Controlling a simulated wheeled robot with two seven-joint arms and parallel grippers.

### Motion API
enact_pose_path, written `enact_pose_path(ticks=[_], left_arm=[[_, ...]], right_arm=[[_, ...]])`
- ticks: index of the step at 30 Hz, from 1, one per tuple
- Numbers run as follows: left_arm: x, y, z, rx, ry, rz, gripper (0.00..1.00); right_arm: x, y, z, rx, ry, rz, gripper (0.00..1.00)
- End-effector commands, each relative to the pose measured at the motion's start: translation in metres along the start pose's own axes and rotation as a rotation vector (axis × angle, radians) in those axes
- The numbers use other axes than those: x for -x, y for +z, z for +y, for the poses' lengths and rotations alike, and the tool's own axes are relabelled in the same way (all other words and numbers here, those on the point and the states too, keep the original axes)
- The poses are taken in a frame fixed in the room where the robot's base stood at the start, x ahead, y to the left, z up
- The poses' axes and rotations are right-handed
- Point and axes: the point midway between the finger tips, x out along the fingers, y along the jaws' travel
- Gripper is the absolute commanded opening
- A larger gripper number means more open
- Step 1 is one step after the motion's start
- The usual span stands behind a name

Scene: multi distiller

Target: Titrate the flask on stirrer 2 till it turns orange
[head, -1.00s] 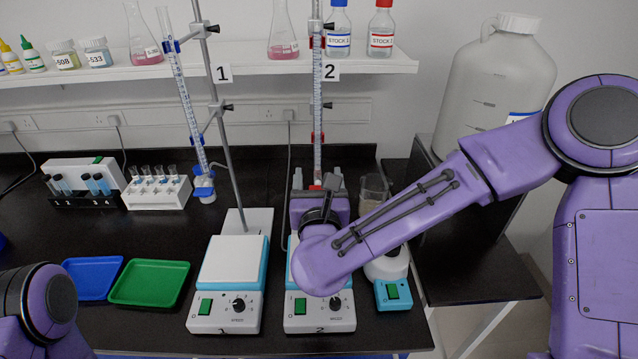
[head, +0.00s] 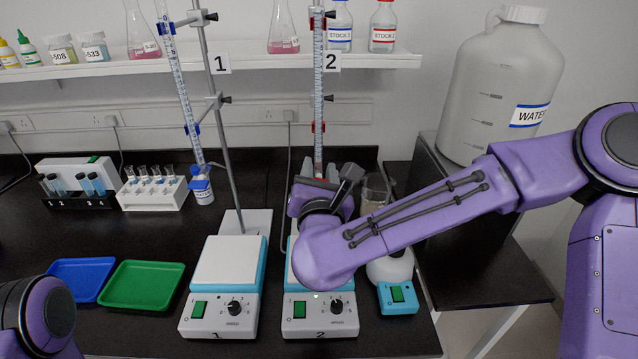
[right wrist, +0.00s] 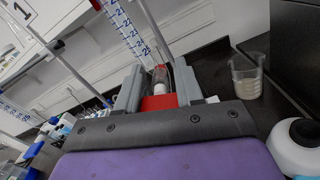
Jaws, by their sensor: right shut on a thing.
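Stirrer 2 (head: 320,318) is the right white and blue hotplate, with a green switch and a dial. Burette 2 (head: 318,90) stands upright above it. My right gripper (head: 318,170) is at the lower end of burette 2, fingers pointing away from me. In the right wrist view its grey fingers (right wrist: 158,88) are shut on the red stopcock (right wrist: 158,103) below the burette scale (right wrist: 128,32). My wrist and forearm cover the top of stirrer 2. The flask and its colour are hidden. My left gripper is out of view.
Stirrer 1 (head: 218,312) and tilted burette 1 (head: 181,95) stand to the left. A beaker (head: 374,190) and a small blue-based device (head: 398,298) are close on the right. Blue (head: 82,278) and green (head: 142,285) trays lie at left. A big water jug (head: 495,95) stands at right.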

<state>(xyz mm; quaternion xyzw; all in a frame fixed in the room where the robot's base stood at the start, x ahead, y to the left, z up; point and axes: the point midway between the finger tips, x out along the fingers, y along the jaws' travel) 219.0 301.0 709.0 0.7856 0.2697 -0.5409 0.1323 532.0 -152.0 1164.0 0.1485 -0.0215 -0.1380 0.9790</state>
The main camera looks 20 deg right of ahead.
Motion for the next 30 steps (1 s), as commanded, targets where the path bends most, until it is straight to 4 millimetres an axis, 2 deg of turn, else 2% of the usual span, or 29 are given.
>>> enact_pose_path(ticks=[7,15,18,30], left_arm=[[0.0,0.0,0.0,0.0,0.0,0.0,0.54],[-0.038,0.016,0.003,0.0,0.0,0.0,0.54],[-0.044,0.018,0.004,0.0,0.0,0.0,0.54],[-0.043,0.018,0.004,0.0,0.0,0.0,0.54]], right_arm=[[0.0,0.0,0.0,-0.006,0.0,0.001,0.08],[0.0,-0.007,-0.003,-0.218,-0.002,0.0,0.09],[0.0,-0.004,-0.002,-0.281,-0.001,0.0,0.1],[0.0,0.002,-0.001,-0.305,-0.002,-0.002,0.1]])
